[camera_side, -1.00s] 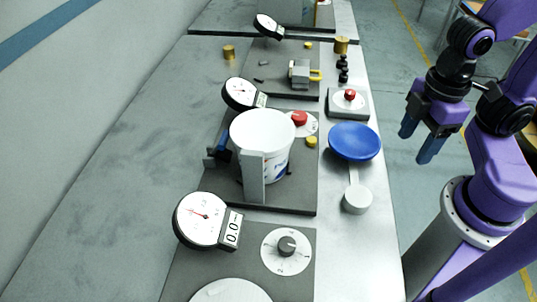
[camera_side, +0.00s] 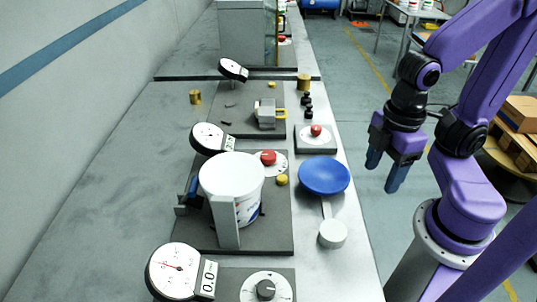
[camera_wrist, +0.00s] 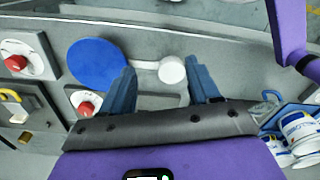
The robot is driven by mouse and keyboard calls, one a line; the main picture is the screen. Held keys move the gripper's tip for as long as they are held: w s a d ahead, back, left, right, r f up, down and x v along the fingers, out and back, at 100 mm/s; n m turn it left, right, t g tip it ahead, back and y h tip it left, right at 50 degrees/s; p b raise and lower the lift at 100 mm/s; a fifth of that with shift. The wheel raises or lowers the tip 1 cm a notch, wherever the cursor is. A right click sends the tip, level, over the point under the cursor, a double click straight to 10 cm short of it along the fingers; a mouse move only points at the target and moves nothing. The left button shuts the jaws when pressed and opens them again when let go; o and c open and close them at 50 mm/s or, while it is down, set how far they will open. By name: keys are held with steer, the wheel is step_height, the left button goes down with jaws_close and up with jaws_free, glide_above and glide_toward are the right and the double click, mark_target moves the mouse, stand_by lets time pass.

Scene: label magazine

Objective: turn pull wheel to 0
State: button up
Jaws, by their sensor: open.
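No wheel carries a readable "pull" label, so I cannot tell which one is the pull wheel. In the side view, a red knob (camera_side: 268,157) on a white dial sits behind the white bucket (camera_side: 228,180). A grey knob (camera_side: 266,289) on a numbered white dial is at the bottom edge, partly cut off. My gripper (camera_side: 385,173) is open and empty, in the air right of the bench, apart from every knob. In the wrist view, my gripper (camera_wrist: 162,72) has its fingers apart; red knobs (camera_wrist: 15,62) and (camera_wrist: 86,108) show to the left.
A blue disc (camera_side: 324,176) with a pale arm and white round end (camera_side: 332,234) lies along the bench's right edge. Gauges (camera_side: 174,270) and (camera_side: 208,138) stand to the left. Brass and black weights are farther back. Air around my gripper looks clear.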

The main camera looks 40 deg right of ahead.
steer(key=shift+o, duration=0.7)
step_height(320, 180, up, 6)
steer(key=m, duration=2.4)
glide_above(268, 155)
step_height(268, 155, down, 17)
steer(key=shift+f, duration=0.15)
steer(key=c, duration=1.1)
steer(key=shift+o, duration=0.2)
